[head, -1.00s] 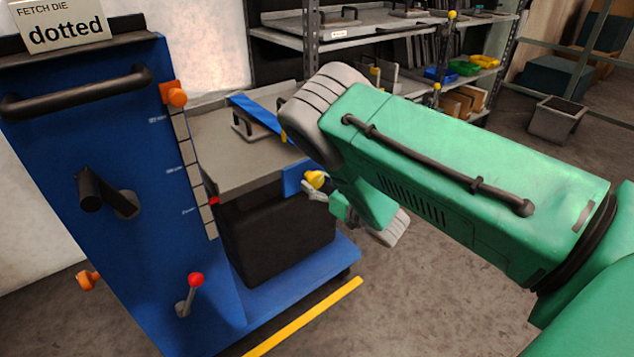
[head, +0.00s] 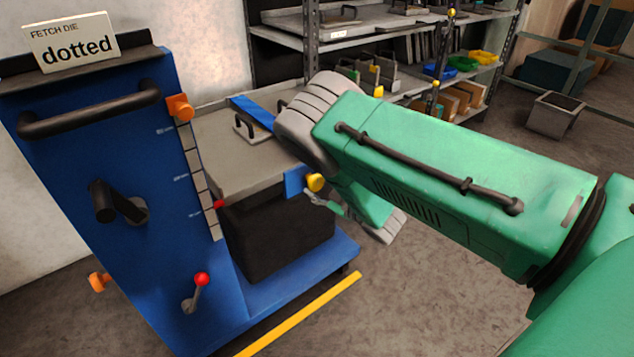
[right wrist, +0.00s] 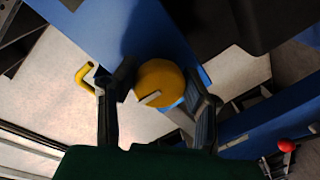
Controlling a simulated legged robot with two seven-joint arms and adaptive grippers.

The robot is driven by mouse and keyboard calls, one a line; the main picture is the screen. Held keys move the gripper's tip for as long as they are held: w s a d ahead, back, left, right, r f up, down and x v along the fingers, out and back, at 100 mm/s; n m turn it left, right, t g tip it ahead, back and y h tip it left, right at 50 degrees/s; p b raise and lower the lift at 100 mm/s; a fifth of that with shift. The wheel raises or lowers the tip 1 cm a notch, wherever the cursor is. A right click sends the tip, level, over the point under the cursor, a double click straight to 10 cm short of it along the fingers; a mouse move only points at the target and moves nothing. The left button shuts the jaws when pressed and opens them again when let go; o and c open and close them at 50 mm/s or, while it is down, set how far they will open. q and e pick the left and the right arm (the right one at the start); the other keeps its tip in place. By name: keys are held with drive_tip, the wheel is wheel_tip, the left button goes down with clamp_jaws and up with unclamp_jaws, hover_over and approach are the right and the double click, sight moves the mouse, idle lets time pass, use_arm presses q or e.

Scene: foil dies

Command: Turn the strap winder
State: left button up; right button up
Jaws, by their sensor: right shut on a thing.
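The strap winder appears to be the round yellow knob (head: 315,182) on a blue bracket (head: 293,181) at the side of the blue cart. In the right wrist view the knob (right wrist: 160,82) sits between the two dark fingers and carries a pale mark on its face. My right gripper (head: 322,200) is shut on the knob. My green right forearm and wrist hide part of the area behind it. My left gripper is not in view.
The blue cart (head: 110,215) has a black handle, a crank, a red-tipped lever (head: 200,285) and a "dotted" sign (head: 72,42). Its grey top (head: 240,165) holds a plate with a handle and a blue strap (head: 255,110). Shelves (head: 385,30) stand behind.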

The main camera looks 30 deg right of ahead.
drive_tip(key=shift+w+a+r+n, duration=0.1)
drive_tip(key=shift+r+n, duration=0.05)
drive_tip(key=shift+n, duration=0.35)
drive_tip(key=o, duration=1.2)
drive_tip(key=shift+s, duration=0.25)
drive_tip(key=s, duration=0.3)
drive_tip(key=s+d, duration=0.1)
drive_tip(key=s, duration=0.3)
drive_tip(key=s+r, duration=0.1)
drive_tip(key=s, duration=0.3)
drive_tip(key=shift+s+d, duration=0.25)
drive_tip(key=shift+d, duration=0.15)
